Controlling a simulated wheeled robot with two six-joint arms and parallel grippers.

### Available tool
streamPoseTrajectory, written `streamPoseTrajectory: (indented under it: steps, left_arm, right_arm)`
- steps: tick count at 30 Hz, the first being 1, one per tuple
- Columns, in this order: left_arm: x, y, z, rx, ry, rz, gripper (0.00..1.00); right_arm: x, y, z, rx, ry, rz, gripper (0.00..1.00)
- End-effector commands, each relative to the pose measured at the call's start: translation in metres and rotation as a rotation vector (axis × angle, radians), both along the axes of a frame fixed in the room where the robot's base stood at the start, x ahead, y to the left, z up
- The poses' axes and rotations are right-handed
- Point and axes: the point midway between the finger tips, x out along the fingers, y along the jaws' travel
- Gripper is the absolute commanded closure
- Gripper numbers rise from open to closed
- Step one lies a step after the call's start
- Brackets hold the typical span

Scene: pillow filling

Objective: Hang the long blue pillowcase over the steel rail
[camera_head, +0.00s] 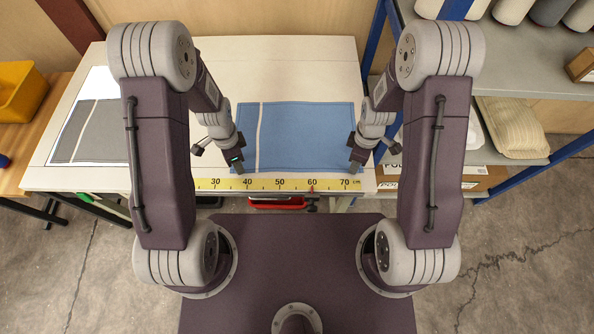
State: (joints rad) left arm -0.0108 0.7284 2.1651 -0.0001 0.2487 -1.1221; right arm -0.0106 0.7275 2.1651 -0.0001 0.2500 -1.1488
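The blue pillowcase (305,130) lies flat and spread out on the white table, with a pale stripe across it near its left end. My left gripper (238,168) is at its near left corner. My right gripper (354,164) is at its near right corner. Both grippers point down and their fingertips are small in the view. I cannot tell whether the fingers are open or shut on the cloth. I cannot make out a steel rail with certainty in this view.
A yellow measuring tape (280,184) runs along the table's front edge. A grey cloth piece (100,130) lies on a white sheet at the left, partly behind my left arm. A yellow bin (20,90) stands far left. Shelving (530,70) with rolls stands at right.

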Motion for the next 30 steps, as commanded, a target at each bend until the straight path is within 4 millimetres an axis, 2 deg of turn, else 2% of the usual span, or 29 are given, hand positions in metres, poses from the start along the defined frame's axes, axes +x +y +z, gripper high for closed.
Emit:
streamPoseTrajectory:
  steps: [12, 21, 30]
  left_arm:
    - [0.0002, 0.0, -0.0074, 0.0, -0.001, 0.0, 0.58]
    - [0.0, 0.0, -0.0058, 0.0, 0.0, 0.0, 1.0]
    - [-0.0001, 0.0, -0.0059, 0.0, 0.0, 0.0, 1.0]
  right_arm:
    - [0.0003, 0.0001, -0.0074, 0.001, -0.001, 0.0, 0.58]
    - [0.0001, 0.0001, -0.0058, 0.0, -0.001, 0.0, 1.0]
    - [0.0002, -0.0001, -0.0057, 0.0, -0.001, 0.0, 1.0]
